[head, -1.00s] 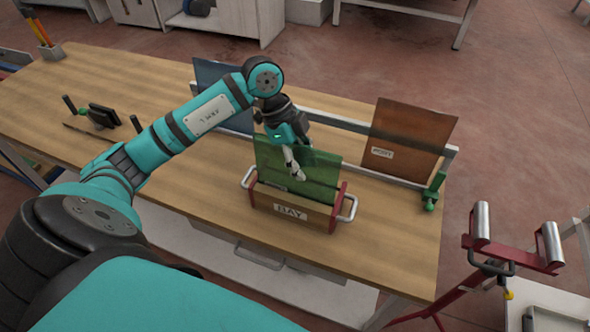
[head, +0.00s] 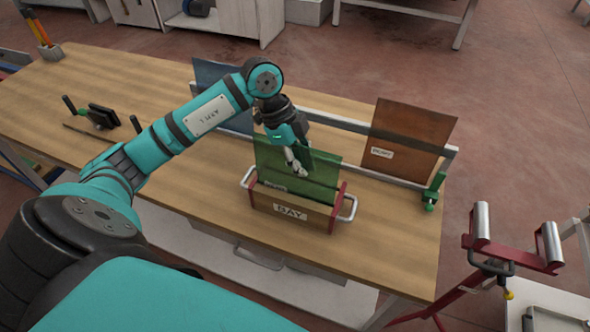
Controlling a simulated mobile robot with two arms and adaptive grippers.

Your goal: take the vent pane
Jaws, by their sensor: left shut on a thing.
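A green translucent pane (head: 268,163) stands in the wooden box marked BAY (head: 317,216), which has red ends and metal handles. A small label low on the pane is too small and partly hidden to read. The fingers cover a little of the pane's top right part. The pane's lower edge is hidden inside the box. My right gripper is not in view.
A brown pane (head: 410,132) with an unreadable label and a blue pane (head: 213,75) lean on a metal rack (head: 338,121) behind the box. A red roller stand (head: 515,254) stands right of the wooden table (head: 395,250). A black tool (head: 104,116) lies on the left.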

